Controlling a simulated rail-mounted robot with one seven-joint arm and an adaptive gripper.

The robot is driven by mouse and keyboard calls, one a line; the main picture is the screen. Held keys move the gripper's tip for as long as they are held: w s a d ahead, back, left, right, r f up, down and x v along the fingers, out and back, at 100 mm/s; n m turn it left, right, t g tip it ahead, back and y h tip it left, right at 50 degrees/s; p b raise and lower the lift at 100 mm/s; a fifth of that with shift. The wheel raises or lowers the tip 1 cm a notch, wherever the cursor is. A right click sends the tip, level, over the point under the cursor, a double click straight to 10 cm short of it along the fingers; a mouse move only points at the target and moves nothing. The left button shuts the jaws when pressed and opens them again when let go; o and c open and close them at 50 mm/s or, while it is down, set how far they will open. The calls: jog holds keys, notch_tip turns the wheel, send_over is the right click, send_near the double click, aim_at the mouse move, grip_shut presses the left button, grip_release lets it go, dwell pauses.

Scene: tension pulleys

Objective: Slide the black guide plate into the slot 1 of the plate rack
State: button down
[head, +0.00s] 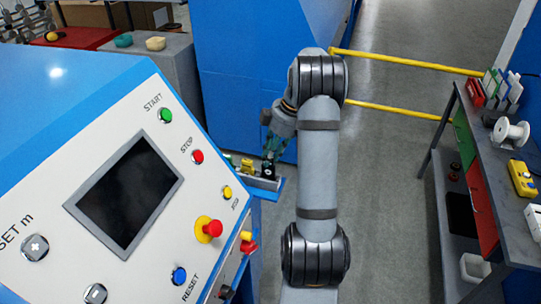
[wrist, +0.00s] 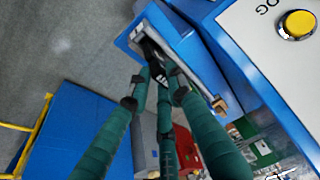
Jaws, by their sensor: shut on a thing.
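My gripper (head: 268,160) is low beside the blue machine in the head view, by a small ledge on its side. In the wrist view its teal fingers (wrist: 157,75) close together on a dark piece (wrist: 150,50) at a blue-edged recess of the machine. The dark piece may be the black guide plate; the fingers hide much of it, and I cannot tell whether it is free of the machine. A rack (head: 496,88) with upright red, white and green plates stands at the far end of the right-hand bench, well away from my gripper. Its slot numbers cannot be read.
The control panel (head: 125,190) fills the left of the head view. Yellow rails (head: 405,62) run between the machine and the bench (head: 490,150). The bench also holds a white spool (head: 510,132) and a yellow box (head: 522,178). The grey floor (head: 390,190) between is clear.

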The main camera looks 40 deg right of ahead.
aim_at(271, 163)
jog(key=shift+f+b, duration=1.2)
jog(key=shift+f, duration=0.1)
jog(key=shift+f+b, duration=0.35)
jog(key=shift+b, duration=0.1)
jog(key=c, duration=1.5)
grip_release()
jog(key=v, duration=1.2)
jog(key=shift+r, duration=0.1)
